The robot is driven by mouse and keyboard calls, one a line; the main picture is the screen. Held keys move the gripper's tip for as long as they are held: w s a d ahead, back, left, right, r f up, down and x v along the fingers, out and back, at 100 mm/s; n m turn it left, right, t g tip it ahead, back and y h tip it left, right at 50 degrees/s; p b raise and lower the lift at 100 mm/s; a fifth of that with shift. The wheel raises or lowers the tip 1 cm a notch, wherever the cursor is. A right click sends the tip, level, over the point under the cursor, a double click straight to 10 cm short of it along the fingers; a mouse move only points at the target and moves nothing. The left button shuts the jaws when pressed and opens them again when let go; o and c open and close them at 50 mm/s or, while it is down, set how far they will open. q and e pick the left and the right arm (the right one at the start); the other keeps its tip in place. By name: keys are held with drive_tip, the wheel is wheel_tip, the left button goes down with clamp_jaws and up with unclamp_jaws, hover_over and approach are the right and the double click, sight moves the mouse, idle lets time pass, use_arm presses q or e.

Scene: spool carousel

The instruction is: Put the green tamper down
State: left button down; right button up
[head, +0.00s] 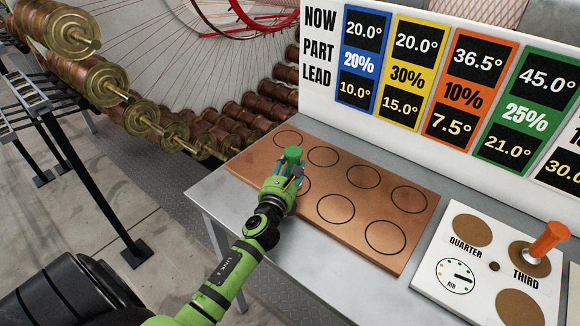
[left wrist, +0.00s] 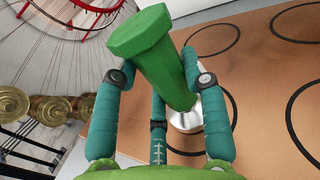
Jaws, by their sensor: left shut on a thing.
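The green tamper (head: 292,154) is in my left gripper (head: 287,178), over the left part of the copper-brown board (head: 330,180) with black ring outlines. In the left wrist view the tamper (left wrist: 152,50) shows its green hexagonal-topped handle between the teal fingers of the gripper (left wrist: 160,85), which are closed around it. Its silver base shows low, beside a ring outline. I cannot tell whether the base touches the board. The gripper hides part of the near left ring. My right gripper is not in view.
A white panel (head: 450,290) at the right has brown discs, one bearing an orange tamper (head: 546,243). A sign board (head: 320,82) stands behind. Brass-and-brown spools (head: 110,85) fill the left. The board's right rings are empty.

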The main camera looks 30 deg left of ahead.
use_arm(q)
drive_tip(key=c, duration=1.1)
unclamp_jaws()
drive_tip(key=shift+f, duration=0.2)
drive_tip(key=o, duration=0.4)
drive_tip(key=shift+r, duration=0.2)
drive_tip(key=b+v, duration=0.1)
drive_tip(key=v, duration=1)
drive_tip(key=shift+s+d+r, duration=0.1)
drive_tip(key=shift+s+d, duration=0.05)
drive_tip(key=shift+s, duration=0.35)
